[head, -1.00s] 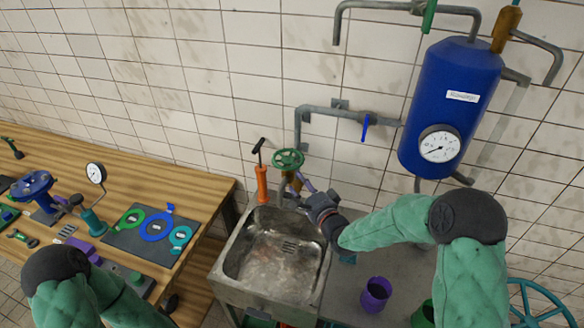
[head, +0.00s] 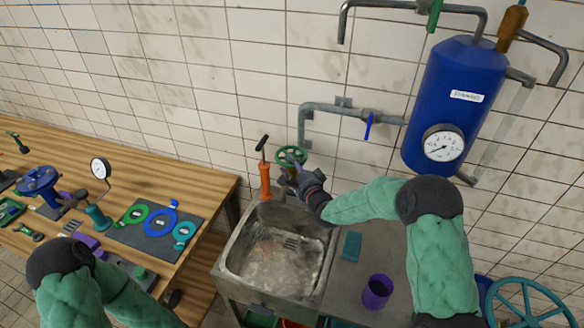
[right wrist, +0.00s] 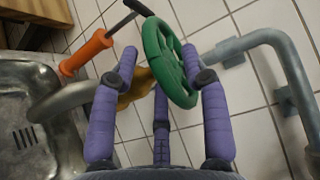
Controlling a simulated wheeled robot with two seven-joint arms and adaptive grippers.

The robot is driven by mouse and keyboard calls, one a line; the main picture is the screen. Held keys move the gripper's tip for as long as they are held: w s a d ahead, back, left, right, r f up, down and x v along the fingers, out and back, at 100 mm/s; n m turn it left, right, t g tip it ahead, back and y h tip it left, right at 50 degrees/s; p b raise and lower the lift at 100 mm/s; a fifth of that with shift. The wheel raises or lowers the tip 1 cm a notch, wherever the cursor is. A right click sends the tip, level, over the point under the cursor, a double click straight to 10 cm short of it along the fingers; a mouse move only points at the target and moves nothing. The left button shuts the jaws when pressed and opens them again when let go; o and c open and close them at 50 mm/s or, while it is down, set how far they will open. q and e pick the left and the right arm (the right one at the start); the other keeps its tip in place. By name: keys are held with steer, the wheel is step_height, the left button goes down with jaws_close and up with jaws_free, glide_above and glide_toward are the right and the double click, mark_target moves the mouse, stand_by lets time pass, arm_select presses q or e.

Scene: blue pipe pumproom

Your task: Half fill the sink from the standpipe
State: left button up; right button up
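The steel sink (head: 228,262) stands left of the counter. Its basin floor looks pale and glossy, with a possible shallow layer of water, but I cannot tell the level. The standpipe has a green handwheel (head: 291,156), which also shows in the right wrist view (right wrist: 161,50), and a curved grey spout (right wrist: 62,101) over the sink. I cannot make out a stream. My right gripper (head: 290,176) is at the handwheel. In the right wrist view its purple fingers (right wrist: 166,75) are spread on either side of the wheel, the right one close to the rim.
An orange-handled tool (head: 265,180) stands at the sink's back left corner. A purple cup (head: 377,291) and teal block (head: 352,246) are on the counter. A blue tank with a gauge (head: 444,145) hangs at right. The wooden bench (head: 200,190) at left holds several tools.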

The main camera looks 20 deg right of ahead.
mark_target(302, 163)
jaws_close()
steer(key=shift+d+n+y+b, duration=0.2)
steer(key=shift+n+y+b, duration=0.1)
steer(key=shift+y, duration=0.1)
steer(key=shift+d+y, duration=0.15)
steer(key=shift+y, duration=0.15)
steer(key=shift+d+n+g+y, duration=0.2)
steer(key=shift+n+g+y, duration=0.2)
steer(key=shift+n+y, duration=0.3)
steer(key=shift+d+n+g+y, duration=0.35)
steer(key=shift+n+y, duration=0.35)
steer(key=shift+y, duration=0.3)
steer(key=n+g+y+p, duration=0.1)
steer(key=y+p, duration=0.1)
steer(key=shift+d+r+n+g+p, duration=0.1)
steer(key=shift+d+n+g+p, duration=0.2)
steer(key=shift+n+g, duration=0.1)
steer(key=shift+w+d+n+g+y+p, duration=0.1)
steer(key=shift+d+n+g+y+p, duration=0.15)
steer(key=shift+n+g+y+p, duration=0.5)
steer(key=shift+w+d+n+g+y+p, duration=0.1)
steer(key=shift+d+n+g+y+p, duration=0.1)
steer(key=shift+n+g+y+p, duration=0.5)
steer(key=shift+y, duration=0.25)
